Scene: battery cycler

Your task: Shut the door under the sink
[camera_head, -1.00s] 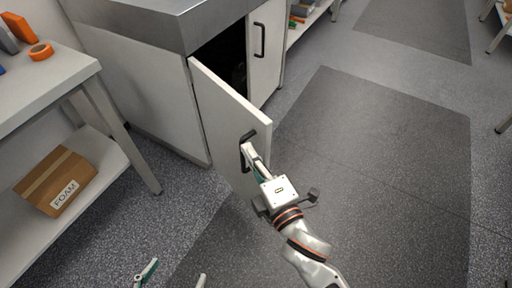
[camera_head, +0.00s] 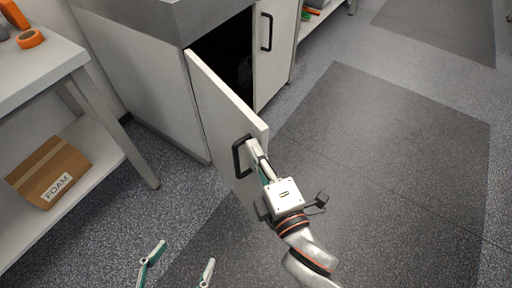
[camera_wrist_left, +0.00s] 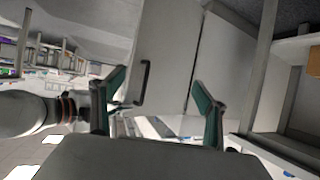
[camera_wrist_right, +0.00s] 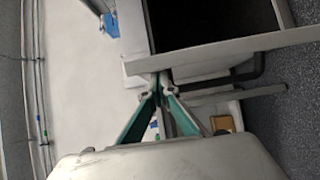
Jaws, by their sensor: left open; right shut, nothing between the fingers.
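The white cabinet door (camera_head: 222,108) under the sink stands open, swung out into the room, with a dark opening (camera_head: 228,55) behind it. Its black handle (camera_head: 238,158) is on the outer face near the free edge. My right gripper (camera_head: 252,147) is shut and empty, its tips at the door's free edge beside the handle. In the right wrist view the tips (camera_wrist_right: 160,78) meet at the door's edge (camera_wrist_right: 235,46); contact is hard to tell. My left gripper (camera_head: 184,256) is open and empty, low in front of the door. The left wrist view shows the handle (camera_wrist_left: 143,82) between its fingers.
A second cabinet door (camera_head: 270,50) is shut, right of the opening. A table (camera_head: 45,72) with a lower shelf stands at left, holding a FOAM box (camera_head: 48,172). The floor mat (camera_head: 370,150) at right is clear.

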